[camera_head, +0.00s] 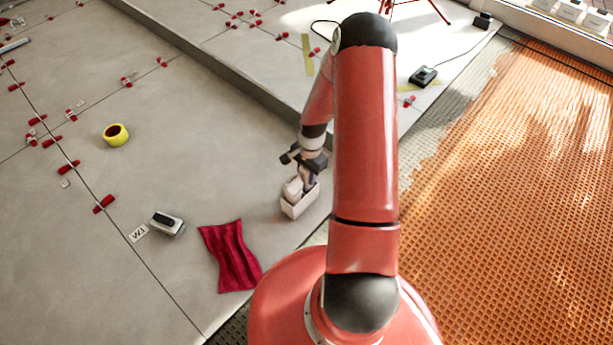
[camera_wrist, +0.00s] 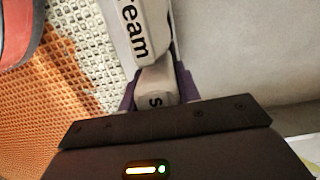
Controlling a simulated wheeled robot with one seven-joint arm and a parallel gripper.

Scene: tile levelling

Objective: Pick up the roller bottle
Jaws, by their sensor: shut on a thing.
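A small whitish open box (camera_head: 298,207) stands on the grey tiles beside my base. My gripper (camera_head: 307,179) reaches down into its far right part, and a white item (camera_head: 293,188) stands next to it in the box. In the wrist view my gripper (camera_wrist: 157,92) has its purple fingers on both sides of a pale item with a letter "S", which I take as the roller bottle (camera_wrist: 155,85). The fingers are shut on it. A white tube lettered "ream" (camera_wrist: 137,30) lies just beyond it. The lower part of the held bottle is hidden.
A crimson cloth (camera_head: 231,257), a grey-black block (camera_head: 167,223) and a yellow tape roll (camera_head: 116,134) lie on the tiles. A raised tile edge (camera_head: 240,88) runs behind the box. Orange grid matting (camera_head: 520,220) covers the right side.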

